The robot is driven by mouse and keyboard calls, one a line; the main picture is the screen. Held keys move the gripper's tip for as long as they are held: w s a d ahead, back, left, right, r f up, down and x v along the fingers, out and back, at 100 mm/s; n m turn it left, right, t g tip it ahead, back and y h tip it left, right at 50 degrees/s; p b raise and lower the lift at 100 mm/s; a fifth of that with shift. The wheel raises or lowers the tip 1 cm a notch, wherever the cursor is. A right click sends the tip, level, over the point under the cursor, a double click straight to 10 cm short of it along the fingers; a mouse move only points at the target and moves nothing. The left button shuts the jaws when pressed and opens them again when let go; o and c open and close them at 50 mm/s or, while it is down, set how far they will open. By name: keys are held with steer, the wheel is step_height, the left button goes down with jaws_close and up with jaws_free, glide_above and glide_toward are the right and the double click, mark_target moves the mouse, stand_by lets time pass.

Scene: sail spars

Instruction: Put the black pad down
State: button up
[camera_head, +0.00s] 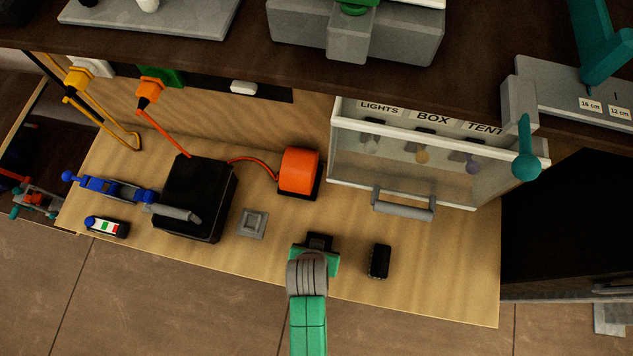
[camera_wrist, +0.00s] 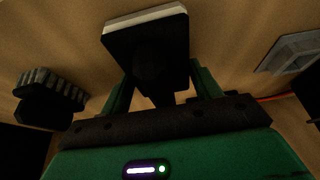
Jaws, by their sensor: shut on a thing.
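My gripper (camera_head: 318,247) is over the front part of the wooden worktop. It is shut on the black pad (camera_head: 320,240). In the wrist view, the black pad (camera_wrist: 148,50) is a dark block with a pale layer along its far edge, held between the green fingers of my gripper (camera_wrist: 160,92). The fingertips are partly hidden behind the pad. I cannot tell whether the pad touches the worktop or is a little above it.
A black ribbed block (camera_head: 379,261) stands right of my gripper. A grey square plate (camera_head: 252,223) lies to the left. Behind are an orange block (camera_head: 299,172) and a clear-fronted box (camera_head: 440,160) with a grey handle. A black box (camera_head: 195,198) stands farther left.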

steer(key=shift+f, duration=0.15)
steer(key=o, duration=1.1)
steer(key=p+v, duration=0.1)
steer(key=v, duration=1.1)
